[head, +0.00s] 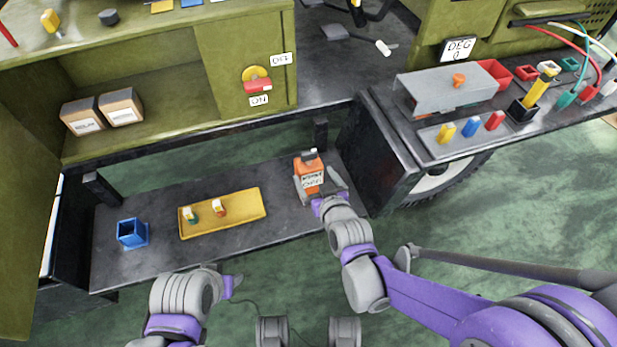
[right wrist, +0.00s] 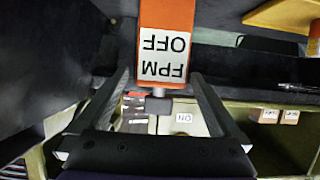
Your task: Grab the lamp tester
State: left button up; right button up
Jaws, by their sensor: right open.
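In the right wrist view the orange device (right wrist: 168,15) reads "FPM OFF" upside down and has a grey knob below. My right gripper (head: 320,192) is open, with its fingers on either side of the device's near end; contact is not clear. My left gripper (head: 234,284) is low in front of the bench, and its jaw opening is hard to make out.
On the low bench (head: 165,265) are a yellow tray (head: 255,205) with two small pieces and a blue open box (head: 132,234). A dark cabinet side and wheel stand right of the device. A green shelf (head: 170,125) overhangs behind.

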jog(key=b+x, duration=0.1)
jog(key=x, duration=0.4)
jog(key=shift+w+a+f, duration=0.1)
jog(key=shift+a, duration=0.1)
jog(key=shift+c, duration=0.2)
jog(key=c, duration=1.4)
